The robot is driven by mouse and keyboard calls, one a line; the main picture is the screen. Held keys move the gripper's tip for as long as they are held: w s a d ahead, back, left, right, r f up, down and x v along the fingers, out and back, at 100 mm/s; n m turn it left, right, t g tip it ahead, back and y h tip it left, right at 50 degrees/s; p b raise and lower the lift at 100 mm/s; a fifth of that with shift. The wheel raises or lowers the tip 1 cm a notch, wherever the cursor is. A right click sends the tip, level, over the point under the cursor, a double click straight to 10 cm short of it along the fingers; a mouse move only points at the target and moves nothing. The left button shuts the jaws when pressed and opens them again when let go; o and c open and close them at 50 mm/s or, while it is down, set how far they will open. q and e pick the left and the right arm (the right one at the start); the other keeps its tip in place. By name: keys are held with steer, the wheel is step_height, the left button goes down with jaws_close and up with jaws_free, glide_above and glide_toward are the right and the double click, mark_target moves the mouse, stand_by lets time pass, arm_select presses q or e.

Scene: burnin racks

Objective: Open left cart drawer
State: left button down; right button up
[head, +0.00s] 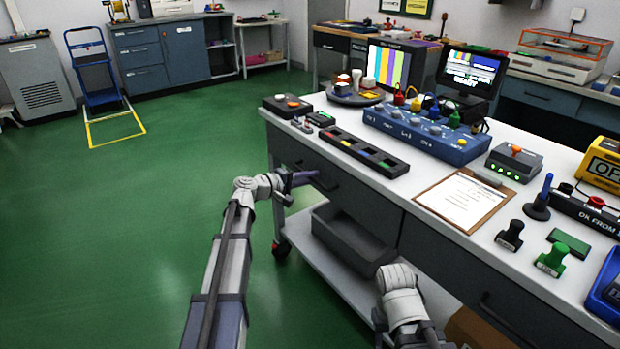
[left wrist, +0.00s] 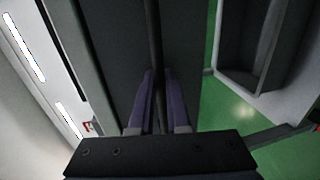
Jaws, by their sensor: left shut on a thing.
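The left cart drawer (head: 362,207) is the dark grey front below the white top at the cart's left end. My left gripper (head: 312,177) reaches its handle (head: 328,186). In the left wrist view the purple fingers (left wrist: 161,103) are on either side of the dark bar handle (left wrist: 153,35) and shut on it. The drawer front (left wrist: 105,45) lies right behind the bar. I cannot tell whether the drawer is out from the cart at all. My right arm shows at the lower middle of the head view, but its gripper does not show.
A grey bin (head: 348,237) stands on the cart's lower shelf (head: 335,275) below the drawer. The cart top holds a slotted black tray (head: 362,150), a blue fixture (head: 420,133) and a clipboard (head: 464,200). The green floor (head: 150,220) left of the cart is clear.

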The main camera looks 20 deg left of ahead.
stand_by(0.6)
arm_select(q)
steer(key=f+v, duration=0.3)
steer(key=v, duration=1)
steer(key=s+f+v, duration=0.1)
steer(key=f+v, duration=0.1)
steer(key=v, duration=1.1)
steer(key=shift+s+a+f, duration=0.3)
steer(key=shift+a, duration=0.15)
steer(key=c, duration=1.2)
jaws_free()
steer(key=shift+o, duration=0.2)
steer(key=shift+a, duration=0.1)
steer(key=p+v, duration=0.1)
steer(key=v, duration=0.6)
steer(key=shift+s+a, duration=0.2)
steer(key=shift+s, duration=0.15)
